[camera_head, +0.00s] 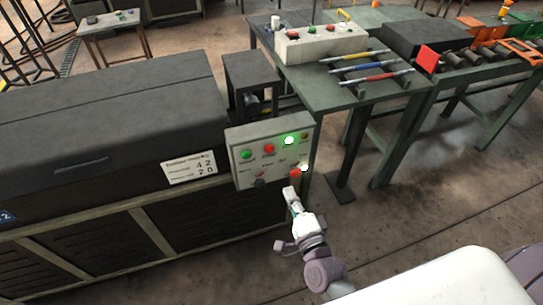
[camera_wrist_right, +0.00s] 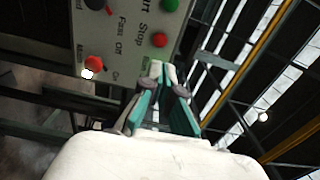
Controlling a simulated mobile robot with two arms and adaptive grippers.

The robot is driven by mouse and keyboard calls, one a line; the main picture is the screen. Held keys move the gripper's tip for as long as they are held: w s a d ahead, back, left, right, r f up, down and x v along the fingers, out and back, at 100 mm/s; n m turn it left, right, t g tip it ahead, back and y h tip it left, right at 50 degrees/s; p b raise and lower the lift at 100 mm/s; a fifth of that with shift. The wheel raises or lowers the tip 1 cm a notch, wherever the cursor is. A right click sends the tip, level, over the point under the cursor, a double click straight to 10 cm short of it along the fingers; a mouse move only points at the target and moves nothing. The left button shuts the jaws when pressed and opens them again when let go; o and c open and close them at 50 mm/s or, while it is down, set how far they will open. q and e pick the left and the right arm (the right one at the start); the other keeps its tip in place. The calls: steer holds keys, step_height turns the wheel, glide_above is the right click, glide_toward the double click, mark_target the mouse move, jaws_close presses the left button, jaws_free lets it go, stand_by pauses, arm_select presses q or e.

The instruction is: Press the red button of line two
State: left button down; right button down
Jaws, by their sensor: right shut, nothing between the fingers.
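A grey control panel (camera_head: 272,158) hangs on the right end of the dark machine. Its top row has a green button (camera_head: 246,155), a red button (camera_head: 269,148) and a lit green one (camera_head: 289,140). A lower red button (camera_head: 295,173) sits beside a lit white spot (camera_head: 304,167). My right gripper (camera_head: 289,192) is shut and empty just below that button. In the right wrist view the shut fingers (camera_wrist_right: 163,75) are beside the panel (camera_wrist_right: 120,30), near a red button (camera_wrist_right: 159,40) by "Stop"; contact cannot be told. My left gripper is not in view.
A sign (camera_head: 189,167) is on the dark machine (camera_head: 100,110), left of the panel. A green table (camera_head: 330,88) behind holds a pale button box (camera_head: 320,43) and coloured rods (camera_head: 372,66). Open floor (camera_head: 420,190) lies to the right.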

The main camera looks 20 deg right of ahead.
mark_target(270, 151)
steer(key=w, duration=0.4)
steer(key=w+p, duration=0.1)
steer(key=w, duration=0.9)
steer(key=shift+a, duration=0.25)
